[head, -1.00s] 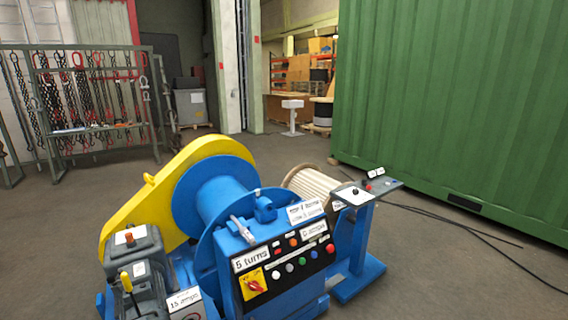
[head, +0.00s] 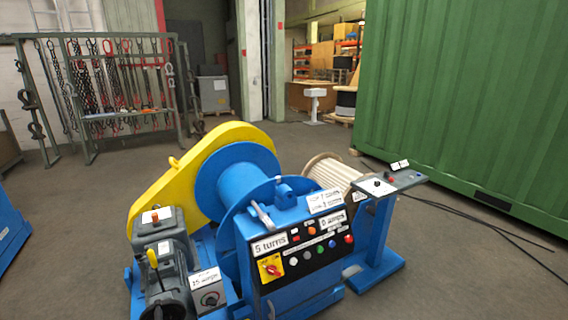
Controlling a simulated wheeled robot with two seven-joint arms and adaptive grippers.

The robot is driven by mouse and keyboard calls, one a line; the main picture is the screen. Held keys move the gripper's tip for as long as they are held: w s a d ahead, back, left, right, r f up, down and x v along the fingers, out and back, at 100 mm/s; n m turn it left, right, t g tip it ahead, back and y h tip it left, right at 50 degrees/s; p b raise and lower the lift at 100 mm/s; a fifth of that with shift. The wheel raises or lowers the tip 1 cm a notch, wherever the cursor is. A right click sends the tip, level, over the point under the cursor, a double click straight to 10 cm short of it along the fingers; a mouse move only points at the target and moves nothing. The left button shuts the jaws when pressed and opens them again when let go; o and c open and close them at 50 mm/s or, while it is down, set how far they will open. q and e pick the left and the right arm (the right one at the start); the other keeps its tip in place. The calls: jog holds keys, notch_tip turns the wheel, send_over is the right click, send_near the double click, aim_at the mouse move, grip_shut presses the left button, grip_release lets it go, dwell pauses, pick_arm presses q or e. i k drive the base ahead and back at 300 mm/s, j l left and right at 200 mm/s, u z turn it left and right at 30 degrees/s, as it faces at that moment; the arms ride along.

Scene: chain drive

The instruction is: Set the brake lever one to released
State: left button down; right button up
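A blue winch (head: 238,182) with a yellow guard (head: 190,168) stands on the floor in the head view. A lever with a yellow handle (head: 153,258) stands nearly upright on the grey motor unit (head: 172,278) at the winch's lower left. A light grey lever (head: 262,214) leans beside the drum, above the control panel (head: 305,253). I cannot tell which of the two is brake lever one; no label naming it is readable. Neither of my grippers shows.
A pedestal (head: 374,232) with a small control box stands right of the winch, near a rope spool (head: 330,173). Black cables (head: 470,220) lie on the floor by the green container (head: 470,100). A chain rack (head: 115,95) stands at the back left. Floor left of the winch is open.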

aim_at(150, 253)
jog(key=u, duration=1.35)
